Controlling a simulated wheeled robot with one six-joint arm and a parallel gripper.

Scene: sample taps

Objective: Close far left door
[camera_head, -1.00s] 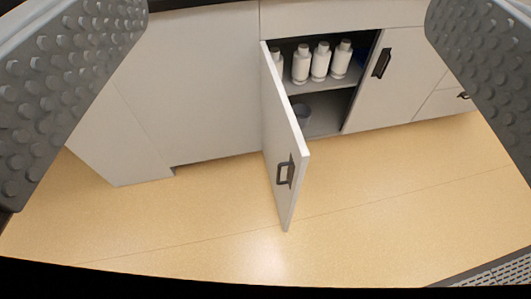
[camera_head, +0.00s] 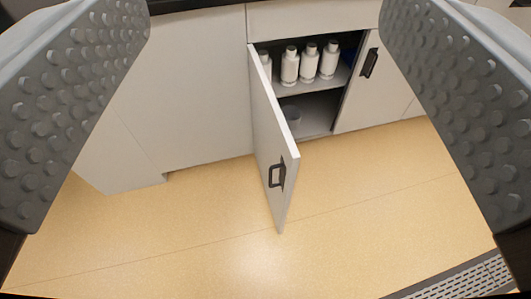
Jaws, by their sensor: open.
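The white cabinet door (camera_head: 268,136) stands swung open toward me, hinged at its left side. Its dark handle (camera_head: 277,174) is near the free edge, low on the face turned to the left. My gripper (camera_head: 265,130) is open and empty, with one studded finger at each side of the picture. The door shows in the gap between the fingers, beyond them and not touched.
A closed door with a dark handle (camera_head: 369,63) is right of the opening. A plain white cabinet panel (camera_head: 190,90) is to the left. The tan floor (camera_head: 190,230) in front is clear. A grey grating (camera_head: 465,280) shows at the lower right.

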